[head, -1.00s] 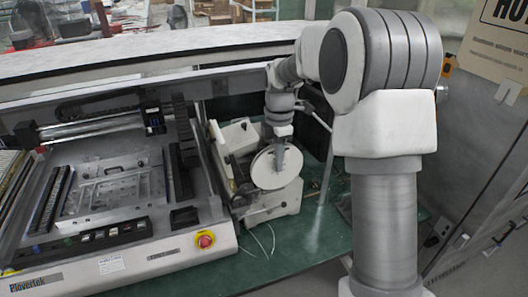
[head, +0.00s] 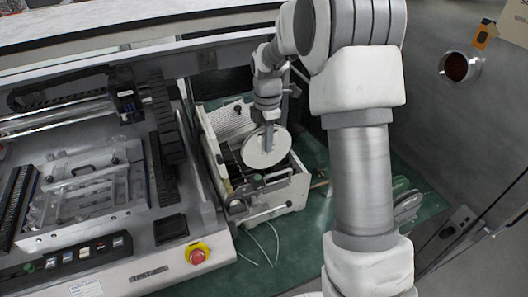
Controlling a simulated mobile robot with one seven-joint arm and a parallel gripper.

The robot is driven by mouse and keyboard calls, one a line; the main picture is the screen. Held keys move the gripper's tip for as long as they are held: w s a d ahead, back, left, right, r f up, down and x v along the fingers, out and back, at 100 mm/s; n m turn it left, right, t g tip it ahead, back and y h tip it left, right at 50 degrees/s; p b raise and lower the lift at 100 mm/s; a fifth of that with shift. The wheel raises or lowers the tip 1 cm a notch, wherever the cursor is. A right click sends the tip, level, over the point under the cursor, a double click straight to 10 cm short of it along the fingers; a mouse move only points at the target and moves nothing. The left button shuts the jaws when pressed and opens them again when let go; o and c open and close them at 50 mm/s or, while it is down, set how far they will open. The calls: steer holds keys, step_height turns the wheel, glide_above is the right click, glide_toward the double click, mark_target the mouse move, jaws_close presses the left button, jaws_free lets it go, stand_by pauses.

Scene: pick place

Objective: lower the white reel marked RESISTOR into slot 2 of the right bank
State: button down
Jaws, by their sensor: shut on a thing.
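My gripper (head: 268,146) points down and is shut on a white round reel (head: 258,157). The fingers cross the upper part of the reel's face. The reel stands roughly upright over a cream-white feeder unit with dark slots (head: 297,187), right of the large machine. The reel's lower edge overlaps the slots in the picture; I cannot tell whether it is inside one or above it. No RESISTOR marking or slot number is readable, and part of the slots is hidden behind the reel.
The large grey machine (head: 150,265) with a red stop button (head: 197,254) stands close on the left. Thin white wires (head: 268,243) lie on the green floor (head: 310,235) in front of the unit. Clear reels (head: 405,200) stand behind my arm at right. A grey wall closes the right side.

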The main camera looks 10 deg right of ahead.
mark_target(267, 161)
steer(key=f, duration=0.2)
steer(key=f+b, duration=0.1)
steer(key=shift+s+f, duration=0.25)
steer(key=shift+f, duration=0.15)
steer(key=shift+w+f+b, duration=0.1)
steer(key=shift+f+b, duration=0.9)
steer(key=shift+f, duration=0.75)
steer(key=shift+f, duration=0.1)
steer(key=shift+f+b, duration=1.1)
steer(key=shift+f, duration=0.6)
steer(key=shift+f, duration=0.15)
steer(key=shift+f+b, duration=0.9)
steer(key=shift+f, duration=0.45)
steer(key=shift+f, duration=0.15)
steer(key=shift+f+b, duration=0.5)
steer(key=shift+f, duration=0.2)
